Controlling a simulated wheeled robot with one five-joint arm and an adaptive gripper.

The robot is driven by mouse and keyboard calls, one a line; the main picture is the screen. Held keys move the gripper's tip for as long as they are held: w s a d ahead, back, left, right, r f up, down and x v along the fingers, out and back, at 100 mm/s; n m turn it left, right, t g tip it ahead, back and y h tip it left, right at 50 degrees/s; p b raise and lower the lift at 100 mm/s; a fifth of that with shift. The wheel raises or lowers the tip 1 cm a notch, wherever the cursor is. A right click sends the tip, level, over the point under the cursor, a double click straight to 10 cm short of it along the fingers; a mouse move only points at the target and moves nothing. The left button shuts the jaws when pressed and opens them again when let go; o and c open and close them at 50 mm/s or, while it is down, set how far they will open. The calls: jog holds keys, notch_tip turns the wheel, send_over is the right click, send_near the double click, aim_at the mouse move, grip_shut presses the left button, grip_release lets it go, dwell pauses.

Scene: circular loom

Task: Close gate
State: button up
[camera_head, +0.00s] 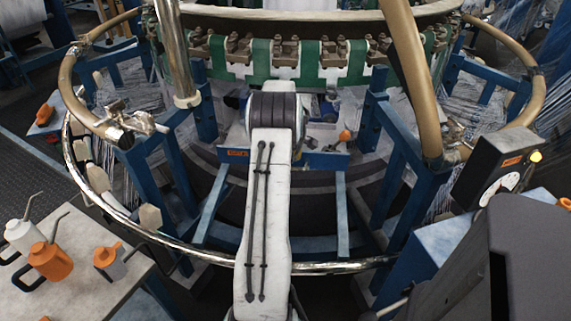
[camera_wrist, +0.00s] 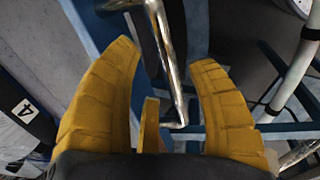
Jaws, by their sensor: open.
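No part is marked plainly as the gate. In the head view, a tan curved rail (camera_head: 70,80) on the left ends at a metal fitting (camera_head: 125,124). A second tan curved rail (camera_head: 538,92) stands on the right, and the front between them is open. A chrome hoop rail (camera_head: 200,252) runs low around the left and front. In the wrist view, my gripper (camera_wrist: 163,58) is open with its yellow fingers apart. A shiny metal bar (camera_wrist: 163,50) shows between the fingers; I cannot tell whether they touch it. The head view does not show my fingers.
A table (camera_head: 75,290) at lower left holds several oil cans, including an orange one (camera_head: 50,262). A dial box (camera_head: 497,168) stands at right. Blue frame posts (camera_head: 400,130) crowd the loom. A tan tube (camera_head: 410,65) and a chrome post (camera_head: 176,50) rise near my arm.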

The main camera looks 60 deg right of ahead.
notch_tip(320, 180, up, 10)
jog(key=a, duration=0.2)
jog(key=shift+s+f, duration=0.15)
jog(key=shift+s, duration=0.2)
dwell(0.6)
jog(key=s+a+f+m+g+y, duration=0.1)
jog(key=s+a+f+m, duration=0.2)
jog(key=m, duration=0.4)
jog(key=a+f+m+y, duration=0.1)
jog(key=a+f+m, duration=0.3)
jog(key=a+m, duration=0.2)
jog(key=s+a+r+m+y, duration=0.1)
jog(key=a+r+m, duration=0.1)
jog(key=a, duration=0.5)
jog(key=a+r+n+t+p, duration=0.1)
jog(key=a+r+n+p, duration=0.2)
jog(key=a+r, duration=0.4)
jog(key=w+a+r+n+t+p, duration=0.1)
jog(key=a+r+n+p, duration=0.3)
jog(key=a, duration=1.2)
jog(key=a+r+n+t+h+p, duration=0.1)
jog(key=a+r+n+p, duration=0.2)
jog(key=a+r, duration=0.8)
jog(key=shift+w+a+r+n+t+p, duration=0.3)
jog(key=shift+w+a+r+n, duration=0.1)
jog(key=shift+r+n, duration=0.25)
